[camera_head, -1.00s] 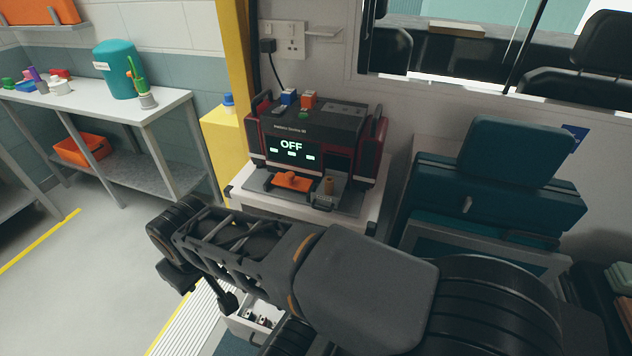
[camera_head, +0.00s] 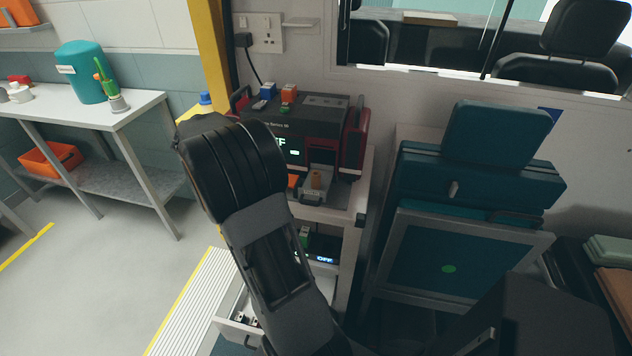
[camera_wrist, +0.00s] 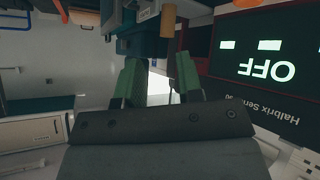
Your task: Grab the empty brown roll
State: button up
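The brown roll (camera_head: 316,180) stands upright on a small grey holder at the front right of the black and red machine (camera_head: 318,128). In the wrist view a brown-orange cylinder (camera_wrist: 167,18), apparently the same roll, shows at the top, beyond the fingertips. My gripper (camera_wrist: 157,72) has two green fingers standing apart, with nothing seen held between them. The roll looks beyond the fingers and not between them. I cannot tell whether the roll is empty.
The machine's lit OFF display (camera_wrist: 267,70) is close to my gripper on the right, upside down in the wrist view. An orange object (camera_head: 293,181) lies beside the roll. A white cart (camera_head: 352,200) bears the machine. A teal folding seat (camera_head: 480,190) stands right.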

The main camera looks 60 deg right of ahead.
aim_at(316, 177)
jog(key=shift+s+d+f+m+g+p, duration=0.4)
jog(key=shift+s+d+f+m, duration=0.3)
jog(key=shift+s+d+f, duration=0.8)
jog(key=shift+s+d+f+m+g+p, duration=0.25)
jog(key=shift+s+d+f+m+p, duration=0.45)
jog(key=shift+s+d, duration=1.35)
jog(key=shift+s+d+f+m+g+p, duration=0.35)
jog(key=shift+s+d+f+m, duration=0.65)
jog(key=shift+d, duration=1.35)
jog(key=shift+s+f+n, duration=0.15)
jog(key=shift+f+n, duration=0.15)
jog(key=shift+f, duration=0.05)
jog(key=c, duration=0.5)
